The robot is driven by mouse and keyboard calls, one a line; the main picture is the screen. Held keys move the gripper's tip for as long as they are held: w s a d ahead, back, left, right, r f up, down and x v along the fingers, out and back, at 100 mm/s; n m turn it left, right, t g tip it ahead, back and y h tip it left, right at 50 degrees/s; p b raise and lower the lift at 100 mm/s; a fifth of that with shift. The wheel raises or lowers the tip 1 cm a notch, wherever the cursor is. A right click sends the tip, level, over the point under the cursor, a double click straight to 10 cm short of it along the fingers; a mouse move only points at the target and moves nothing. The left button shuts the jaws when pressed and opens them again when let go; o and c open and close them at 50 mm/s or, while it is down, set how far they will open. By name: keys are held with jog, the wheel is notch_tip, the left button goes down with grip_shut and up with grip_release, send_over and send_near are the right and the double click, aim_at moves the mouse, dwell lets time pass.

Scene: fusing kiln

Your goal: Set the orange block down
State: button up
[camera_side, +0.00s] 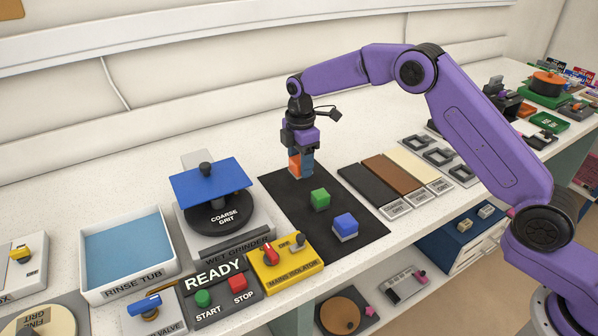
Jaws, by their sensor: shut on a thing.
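The orange block (294,162) is at the tip of my gripper (300,152), which points down and is shut on it. A blue patch (307,164) shows directly beside the orange one; I cannot tell whether it is a separate piece. The block is over the far part of the black mat (285,196), upright; whether it touches the mat is unclear. A green block (320,200) and a blue block with a pale base (345,226) sit apart on the mat, nearer the camera.
Left of the mat is the wet grinder (215,241) with a blue plate (211,179) over its wheel. Grit strips (393,173) lie to the right. The yellow main isolator (285,264) and the READY panel (214,292) stand in front. The mat's near left area is bare.

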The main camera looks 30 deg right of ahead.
aim_at(299, 172)
jog(key=shift+w+f, duration=0.15)
jog(key=shift+f, duration=1.65)
jog(key=o, duration=1)
jog(key=shift+f, duration=0.15)
notch_tip(299, 172, up, 12)
jog(key=shift+w+f, duration=0.1)
jog(key=shift+f, duration=0.05)
jog(key=shift+r, duration=0.35)
